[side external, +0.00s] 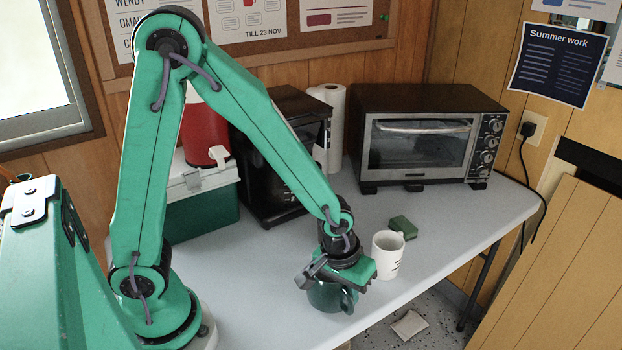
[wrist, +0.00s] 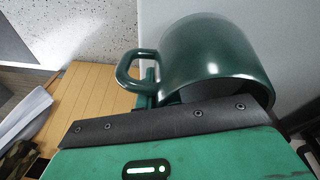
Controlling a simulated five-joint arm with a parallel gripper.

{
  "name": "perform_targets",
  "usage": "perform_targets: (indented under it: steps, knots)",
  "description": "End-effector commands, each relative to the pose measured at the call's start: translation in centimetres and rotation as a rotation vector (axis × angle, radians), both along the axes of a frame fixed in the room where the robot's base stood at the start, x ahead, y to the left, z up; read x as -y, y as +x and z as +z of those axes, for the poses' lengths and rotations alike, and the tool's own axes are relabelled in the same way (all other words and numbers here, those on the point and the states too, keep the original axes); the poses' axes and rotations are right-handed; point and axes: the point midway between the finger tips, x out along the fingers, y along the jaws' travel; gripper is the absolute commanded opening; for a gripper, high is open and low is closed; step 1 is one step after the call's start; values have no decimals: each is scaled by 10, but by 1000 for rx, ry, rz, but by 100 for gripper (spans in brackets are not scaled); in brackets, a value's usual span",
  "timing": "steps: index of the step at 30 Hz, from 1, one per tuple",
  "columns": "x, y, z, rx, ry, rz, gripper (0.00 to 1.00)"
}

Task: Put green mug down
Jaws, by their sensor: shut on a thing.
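The dark green mug (side external: 325,297) is in my gripper (side external: 338,275), near the front edge of the white table (side external: 440,235). My gripper is shut on it and hides its upper part in the side view. The mug's handle points to the right there. In the wrist view the mug (wrist: 212,58) fills the upper right, with its handle to the left and the dark jaw edge (wrist: 165,120) across its lower part. I cannot tell whether its base touches the table.
A white mug (side external: 383,262) stands just right of my gripper, with a green sponge (side external: 403,227) behind it. A toaster oven (side external: 425,140), a black coffee machine (side external: 270,190) and a green-and-white cooler (side external: 200,212) stand at the back. Bare tabletop lies left of my gripper.

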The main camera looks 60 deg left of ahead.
Motion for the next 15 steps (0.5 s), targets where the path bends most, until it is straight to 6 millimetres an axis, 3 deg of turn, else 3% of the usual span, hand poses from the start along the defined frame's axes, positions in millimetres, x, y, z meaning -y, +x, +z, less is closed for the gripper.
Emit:
perform_targets:
  steps: [6, 15]
  knots:
    - [0, 0, -16, 0, 0, 0, 0]
    - [0, 0, -17, 1, -1, 0, 0]
